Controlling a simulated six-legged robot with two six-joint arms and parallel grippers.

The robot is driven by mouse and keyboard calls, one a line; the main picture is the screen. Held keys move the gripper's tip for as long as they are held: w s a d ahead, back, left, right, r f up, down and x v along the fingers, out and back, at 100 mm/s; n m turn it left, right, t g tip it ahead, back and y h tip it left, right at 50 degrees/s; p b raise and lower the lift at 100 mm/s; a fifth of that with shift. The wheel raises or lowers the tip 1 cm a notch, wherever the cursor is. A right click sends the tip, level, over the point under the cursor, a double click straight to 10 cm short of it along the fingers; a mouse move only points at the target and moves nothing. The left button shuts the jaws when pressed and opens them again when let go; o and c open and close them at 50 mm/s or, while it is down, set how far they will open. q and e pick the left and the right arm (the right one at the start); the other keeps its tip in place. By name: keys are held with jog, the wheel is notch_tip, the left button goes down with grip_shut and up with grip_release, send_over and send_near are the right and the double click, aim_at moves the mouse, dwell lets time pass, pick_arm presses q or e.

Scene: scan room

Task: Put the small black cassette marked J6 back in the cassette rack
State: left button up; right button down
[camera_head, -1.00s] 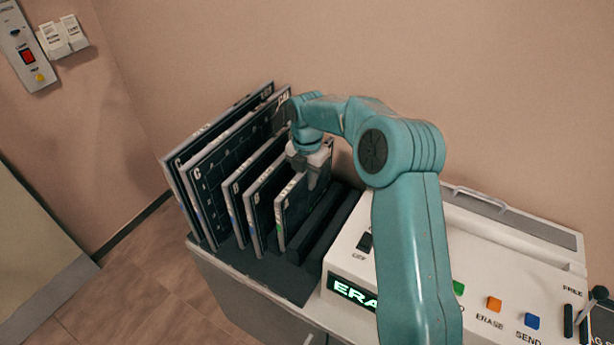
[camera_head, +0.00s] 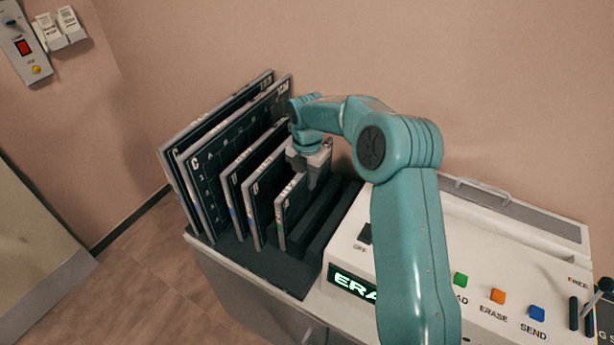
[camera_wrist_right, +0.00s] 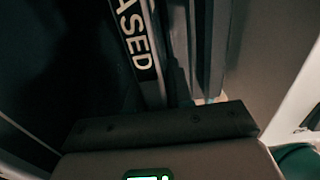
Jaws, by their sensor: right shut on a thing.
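My right gripper (camera_head: 314,174) is shut on the top edge of the smallest front cassette (camera_head: 296,208), a thin black plate with a pale edge and a small green mark. This cassette stands upright in the cassette rack (camera_head: 268,266), in front of the larger cassettes. Its letters are too small to read for certain, and the gripper hides part of its top. Whether its bottom edge is fully seated is hard to tell. In the right wrist view, a dark plate edge (camera_wrist_right: 140,50) shows the letters "ASED". My left gripper is not in view.
Several taller black cassettes (camera_head: 236,140) stand behind in the rack. Empty dark slots (camera_head: 330,215) lie to the right of the held cassette. A white console (camera_head: 480,240) with coloured buttons and a green lit display stands right of the rack. The wall is close behind.

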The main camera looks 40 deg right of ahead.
jog(key=shift+f, duration=0.35)
jog(key=c, duration=0.9)
grip_release()
jog(key=shift+c, duration=0.2)
notch_tip(320, 180, up, 16)
jog(key=shift+r+p, duration=0.2)
jog(key=shift+p, duration=0.1)
notch_tip(320, 180, up, 6)
jog(key=p, duration=0.7)
jog(key=shift+s, duration=0.1)
